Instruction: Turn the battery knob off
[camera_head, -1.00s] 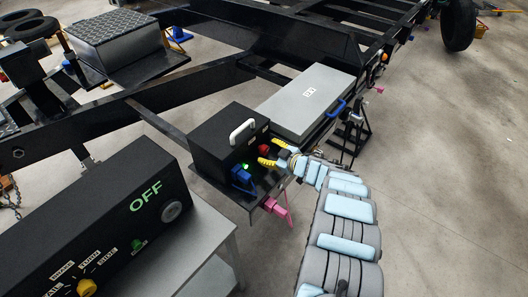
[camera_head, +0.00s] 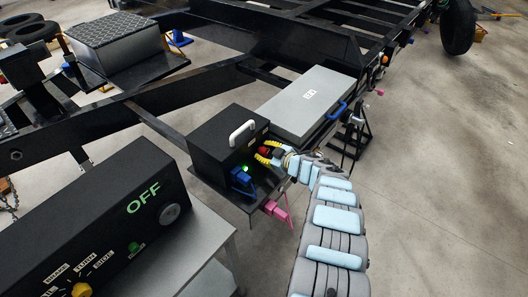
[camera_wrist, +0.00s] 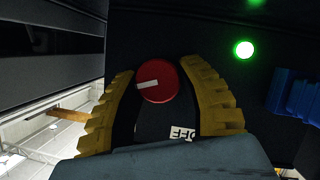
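The black battery box (camera_head: 229,143) with a white top handle stands on the trailer frame in the head view. Its red knob (camera_head: 264,152) is on the side facing my arm and is partly hidden by my yellow fingers. In the wrist view the round red knob (camera_wrist: 160,92) has a white pointer stripe directed left. An OFF label (camera_wrist: 182,133) shows below it, partly covered. My gripper (camera_wrist: 158,66) is open, with one ribbed yellow finger on each side of the knob. The gaps are small, and I cannot tell whether either finger touches it.
A green light (camera_wrist: 244,49) glows right of the knob. A blue plug (camera_head: 241,181) and a pink connector (camera_head: 276,210) sit close by. A grey case (camera_head: 310,103) lies behind my gripper. A black control box (camera_head: 100,220) reading OFF stands at lower left.

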